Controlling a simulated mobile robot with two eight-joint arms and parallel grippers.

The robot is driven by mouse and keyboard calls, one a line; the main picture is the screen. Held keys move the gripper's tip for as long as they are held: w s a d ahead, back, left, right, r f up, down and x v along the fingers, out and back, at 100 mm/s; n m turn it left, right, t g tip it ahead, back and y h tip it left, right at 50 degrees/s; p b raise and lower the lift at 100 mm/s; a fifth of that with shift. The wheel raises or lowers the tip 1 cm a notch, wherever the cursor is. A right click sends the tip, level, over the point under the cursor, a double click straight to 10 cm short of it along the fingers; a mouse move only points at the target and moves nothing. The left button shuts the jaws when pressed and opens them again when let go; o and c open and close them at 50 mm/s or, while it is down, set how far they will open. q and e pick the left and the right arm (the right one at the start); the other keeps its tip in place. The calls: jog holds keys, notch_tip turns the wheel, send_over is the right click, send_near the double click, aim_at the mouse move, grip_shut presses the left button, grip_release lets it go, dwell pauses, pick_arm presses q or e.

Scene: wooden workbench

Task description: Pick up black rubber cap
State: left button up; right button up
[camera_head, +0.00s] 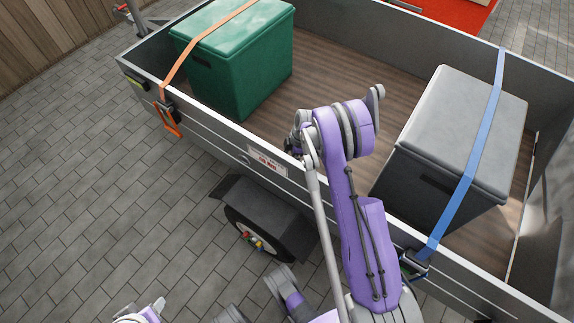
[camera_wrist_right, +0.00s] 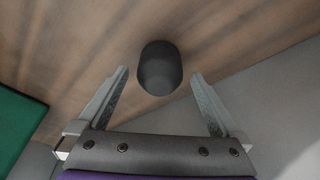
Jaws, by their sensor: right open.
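The black rubber cap (camera_wrist_right: 160,68) shows in the right wrist view as a dark rounded cylinder against the brown wooden floor. My right gripper (camera_wrist_right: 160,75) is open, with one finger on each side of the cap in the picture and a gap on both sides. I cannot tell how far below the fingertips the cap is. In the head view my purple right arm reaches over the trailer wall, and the cap cannot be made out. My left gripper (camera_head: 146,309) shows at the bottom left edge, partly cut off, over the paving.
The trailer's near wall (camera_head: 215,133) runs under my right arm. A green box (camera_head: 225,65) with an orange strap stands left in the trailer, a grey box (camera_head: 445,130) with a blue strap (camera_head: 470,165) right. Bare wooden floor (camera_head: 345,70) lies between them.

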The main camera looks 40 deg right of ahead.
jog(key=shift+x, duration=0.85)
jog(key=shift+r, duration=0.1)
jog(key=c, duration=1.4)
